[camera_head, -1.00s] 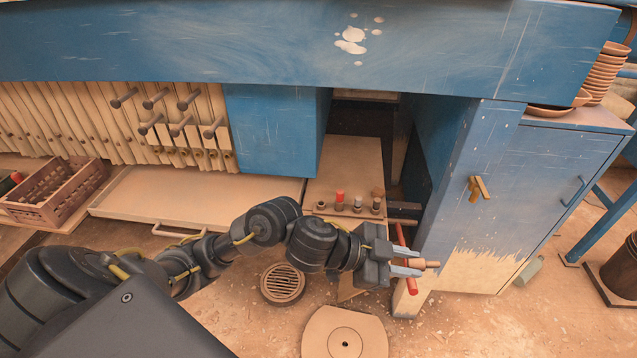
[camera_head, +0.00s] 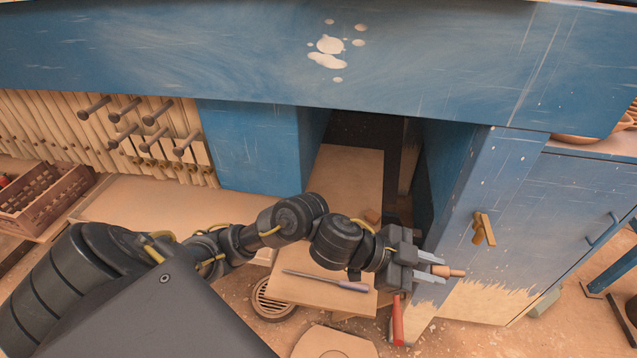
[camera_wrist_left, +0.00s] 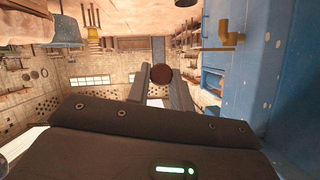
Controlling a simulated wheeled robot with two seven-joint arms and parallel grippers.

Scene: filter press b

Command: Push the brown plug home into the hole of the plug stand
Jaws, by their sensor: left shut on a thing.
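In the left wrist view the plug's dark round end (camera_wrist_left: 162,74) shows between the fingertips. The gripper is in front of the blue cabinet, clear of its face. I cannot pick out the plug stand or its hole with certainty; part of the wooden shelf (camera_head: 350,175) is hidden behind my left arm. My right gripper is not in view.
A screwdriver (camera_head: 325,280) lies on a board below my arm. A red handle (camera_head: 397,322) hangs under the gripper. A crate (camera_head: 42,205) stands at left. A round plate (camera_head: 330,343) lies at the bottom.

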